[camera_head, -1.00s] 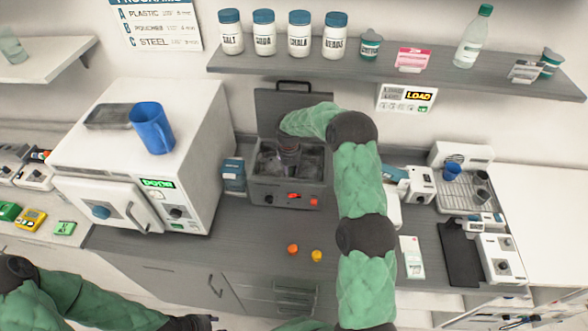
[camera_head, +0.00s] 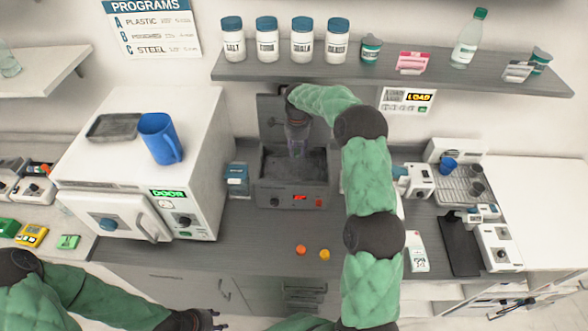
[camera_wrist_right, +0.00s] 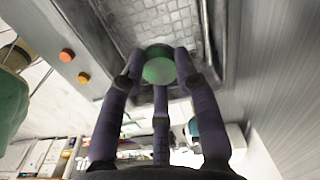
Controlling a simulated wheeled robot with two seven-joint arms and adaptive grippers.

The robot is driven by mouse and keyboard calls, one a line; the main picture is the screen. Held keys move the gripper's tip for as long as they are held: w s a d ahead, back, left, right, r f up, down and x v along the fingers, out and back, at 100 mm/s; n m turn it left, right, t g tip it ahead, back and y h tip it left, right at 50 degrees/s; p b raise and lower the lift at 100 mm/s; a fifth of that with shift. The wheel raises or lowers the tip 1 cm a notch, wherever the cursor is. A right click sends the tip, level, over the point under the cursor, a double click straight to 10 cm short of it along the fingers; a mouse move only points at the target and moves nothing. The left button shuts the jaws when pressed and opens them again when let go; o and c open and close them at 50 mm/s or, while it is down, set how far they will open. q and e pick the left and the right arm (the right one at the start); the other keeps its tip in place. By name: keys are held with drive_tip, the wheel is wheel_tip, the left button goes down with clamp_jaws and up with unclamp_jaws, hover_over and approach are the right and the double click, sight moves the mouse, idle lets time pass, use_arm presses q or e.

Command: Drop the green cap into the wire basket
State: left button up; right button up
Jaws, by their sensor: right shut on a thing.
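The green cap (camera_wrist_right: 159,66) is held between the fingertips of my right gripper (camera_wrist_right: 160,72) in the right wrist view. A mesh surface, which looks like the wire basket (camera_wrist_right: 178,20), lies beyond the cap. In the head view my right gripper (camera_head: 297,148) points down over the open grey bath (camera_head: 318,192). The cap cannot be made out there, and the basket's wires are too small to tell. My left gripper (camera_head: 210,320) is low at the bottom edge, away from the bath; its finger opening is unclear.
An orange cap (camera_head: 301,250) and a yellow cap (camera_head: 324,254) lie on the counter in front of the bath. The bath's raised lid (camera_head: 270,115) stands behind it. A white steriliser (camera_head: 205,150) stands left, a blue box (camera_head: 237,180) beside the bath. A shelf (camera_head: 390,75) hangs above.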

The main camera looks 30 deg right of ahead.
drive_tip(key=shift+d+r+m, duration=0.1)
drive_tip(key=shift+r+m, duration=0.2)
drive_tip(key=shift+r, duration=0.4)
drive_tip(key=shift+w+d+r, duration=0.2)
drive_tip(key=shift+d+r, duration=0.05)
drive_tip(key=shift+r, duration=0.15)
wheel_tip(320, 180, down, 6)
drive_tip(key=shift+d+r+b, duration=0.1)
drive_tip(key=shift+b, duration=1.15)
drive_tip(key=shift+f, duration=0.3)
drive_tip(key=o, duration=0.9)
drive_tip(key=shift+s+f, duration=0.1)
drive_tip(key=shift+a, duration=0.2)
